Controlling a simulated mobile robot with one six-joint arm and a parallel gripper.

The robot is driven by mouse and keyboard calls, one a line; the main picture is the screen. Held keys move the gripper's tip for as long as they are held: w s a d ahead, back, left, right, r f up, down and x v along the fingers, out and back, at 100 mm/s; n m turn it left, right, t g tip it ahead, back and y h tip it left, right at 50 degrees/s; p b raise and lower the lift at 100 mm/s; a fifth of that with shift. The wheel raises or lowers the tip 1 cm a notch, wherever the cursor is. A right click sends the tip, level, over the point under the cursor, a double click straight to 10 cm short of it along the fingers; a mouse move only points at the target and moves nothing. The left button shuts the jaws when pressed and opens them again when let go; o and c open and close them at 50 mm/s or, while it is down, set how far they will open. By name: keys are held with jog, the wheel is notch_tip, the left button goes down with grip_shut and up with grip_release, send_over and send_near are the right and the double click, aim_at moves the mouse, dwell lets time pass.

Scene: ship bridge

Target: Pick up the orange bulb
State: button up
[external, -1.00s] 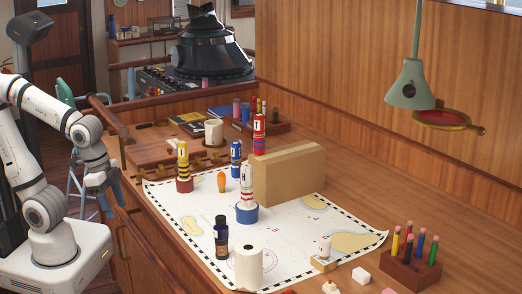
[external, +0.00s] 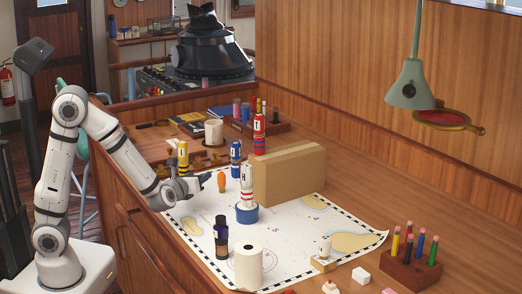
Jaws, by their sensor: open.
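The orange bulb (external: 222,181) stands upright on the white chart (external: 290,238), near the chart's back left part. My gripper (external: 198,186) is just left of the bulb, low over the chart's left edge, pointing right towards it. The gripper is open and looks empty, with a small gap to the bulb in the picture. Its fingers are small and dark here, and the exact distance in depth cannot be told.
A yellow marker tube (external: 183,154) stands behind my gripper, its base hidden. A white-red tube (external: 247,181) in a blue ring (external: 247,213), a dark bottle (external: 221,238) and a white roll (external: 248,266) stand nearby. A cardboard-coloured block (external: 290,173) is to the right.

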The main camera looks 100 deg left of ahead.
aim_at(222, 182)
jog(key=w+f+m+t, duration=0.1)
jog(key=w+a+f+m+t, duration=0.1)
jog(key=m, duration=0.1)
jog(key=w+a+f+m+t, duration=0.1)
jog(key=shift+w+m+b, duration=0.3)
jog(key=shift+w+b, duration=0.05)
jog(key=shift+w, duration=0.05)
jog(key=p+x, duration=0.1)
jog(key=x, duration=0.6)
jog(key=shift+w+a, duration=0.2)
jog(key=shift+a, duration=0.15)
jog(key=shift+c, duration=0.2)
jog(key=c, duration=1)
jog(key=shift+r, duration=0.1)
